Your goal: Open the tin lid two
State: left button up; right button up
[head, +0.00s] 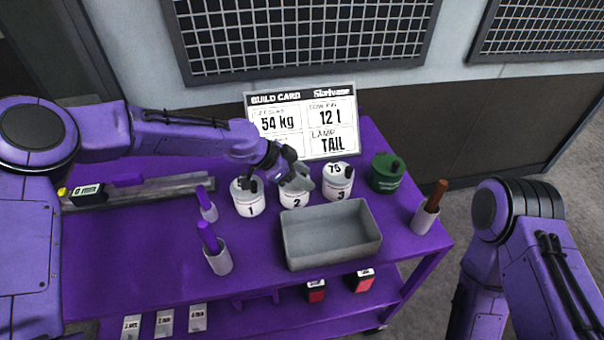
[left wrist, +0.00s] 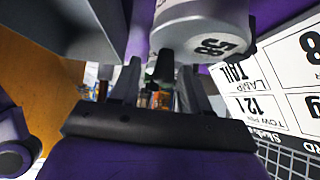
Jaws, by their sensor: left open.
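Tin two (head: 295,200) is a white tin marked 2, standing between tin one (head: 249,204) and tin three (head: 338,189) on the purple bench. My left gripper (head: 296,178) is at the top of tin two and hides much of its lid. I cannot tell whether it touches the lid. In the left wrist view my left gripper (left wrist: 160,88) has its two fingers apart. A pale round tin (left wrist: 200,30) with an upside-down number is close to the fingers; I cannot tell which tin it is. My right gripper is out of view.
A grey tray (head: 330,262) stands in front of the tins. A green pot (head: 386,178) stands right of tin three. The build card (head: 302,125) stands behind. Cups with purple handles (head: 219,262) and a brown handle (head: 427,216) flank the tray. The bench's left front is clear.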

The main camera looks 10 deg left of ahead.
pick_arm(q)
jog(key=c, duration=0.3)
jog(key=shift+w+f, duration=0.1)
jog(key=shift+w, duration=0.05)
grip_shut()
jog(key=shift+w+a+r+n+g+p, duration=0.15)
jog(key=shift+w+r+n+g+p, duration=0.15)
jog(key=shift+r+g+p, duration=0.4)
jog(key=shift+w+a+r+n+g+h+p, duration=0.1)
jog(key=shift+w+r+n+g+h+p, duration=0.2)
jog(key=shift+g+h+p, duration=0.15)
jog(key=shift+w+a+r+n+g+h, duration=0.1)
jog(key=shift+w+r+n+g+h, duration=0.2)
jog(key=shift+w+n+g, duration=0.35)
jog(key=shift+w+a+r+n+g+h, duration=0.15)
jog(key=shift+w+r+n+g+h, duration=0.15)
jog(key=shift+g, duration=0.4)
jog(key=shift+r, duration=0.1)
